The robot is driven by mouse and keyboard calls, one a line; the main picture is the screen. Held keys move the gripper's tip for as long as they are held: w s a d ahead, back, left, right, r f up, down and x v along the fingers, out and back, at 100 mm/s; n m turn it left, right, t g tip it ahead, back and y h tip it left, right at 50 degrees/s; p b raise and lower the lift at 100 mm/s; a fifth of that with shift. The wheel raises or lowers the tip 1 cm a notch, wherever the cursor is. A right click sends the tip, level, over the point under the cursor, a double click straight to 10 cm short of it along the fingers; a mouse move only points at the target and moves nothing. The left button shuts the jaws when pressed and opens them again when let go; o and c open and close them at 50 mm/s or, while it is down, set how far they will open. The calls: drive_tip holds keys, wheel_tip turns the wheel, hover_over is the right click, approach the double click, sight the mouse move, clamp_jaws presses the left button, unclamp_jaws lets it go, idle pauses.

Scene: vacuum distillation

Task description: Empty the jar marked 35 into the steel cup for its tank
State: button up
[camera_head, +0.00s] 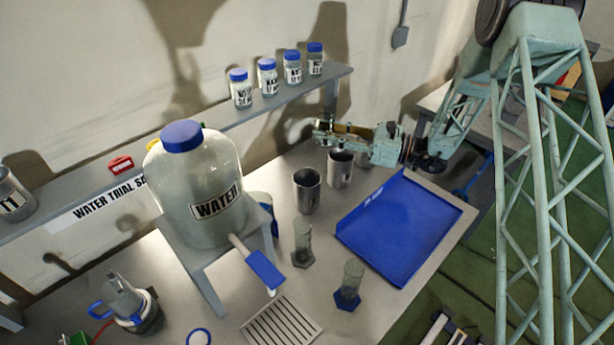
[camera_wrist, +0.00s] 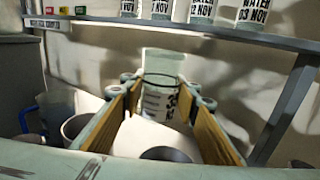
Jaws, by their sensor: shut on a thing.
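My gripper (camera_head: 328,130) is shut on a clear glass jar (camera_wrist: 160,75), which shows between its two yellow-padded fingers (camera_wrist: 165,110) in the wrist view. The jar has a white label with dark print that looks like 35, partly hidden by the right finger. I cannot tell its contents. In the head view the jar cannot be made out. Steel cups stand on the bench below my gripper: one (camera_head: 307,192) at front left and one (camera_head: 340,170) under the fingers. In the wrist view a cup rim (camera_wrist: 165,154) lies below the jar and another cup (camera_wrist: 75,130) stands left.
A shelf (camera_head: 215,121) behind holds several blue-capped water jars (camera_head: 267,77). A large water tank (camera_head: 205,190) stands left on a raised stand. A blue tray (camera_head: 400,228) lies right of the cups. Two glass cylinders (camera_head: 302,245) (camera_head: 351,278) stand in front.

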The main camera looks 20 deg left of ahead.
sight(326, 114)
drive_tip(key=shift+r+p, duration=1)
drive_tip(key=shift+r, duration=2.25)
drive_tip(key=shift+d, duration=0.1)
drive_tip(key=s+d+r, duration=0.1)
drive_tip(key=s+d, duration=0.2)
drive_tip(key=d, duration=0.4)
drive_tip(key=s+d+r, duration=0.1)
drive_tip(key=s+d, duration=0.3)
drive_tip(key=d, duration=0.3)
drive_tip(key=shift+s+b, duration=0.3)
drive_tip(key=shift+w, duration=0.1)
drive_tip(key=w+d+f+m+t+h+b, duration=0.3)
drive_tip(key=w+d+m+t+h+b, duration=0.1)
drive_tip(key=w+d+m+t, duration=0.6)
drive_tip(key=d+f+m+t+h+b, duration=0.1)
drive_tip(key=d+f+m+t+h, duration=0.1)
drive_tip(key=d, duration=0.7)
drive_tip(key=s+d+f+m+t+h+b, duration=0.1)
drive_tip(key=d+f+m+t+h+b, duration=0.1)
drive_tip(key=d+h, duration=0.4)
drive_tip(key=d+f+t, duration=0.1)
drive_tip(key=d+t, duration=0.1)
drive_tip(key=shift+s+d+t+h, duration=0.15)
drive_tip(key=shift+d+t+h, duration=0.2)
drive_tip(key=shift+t+h, duration=0.05)
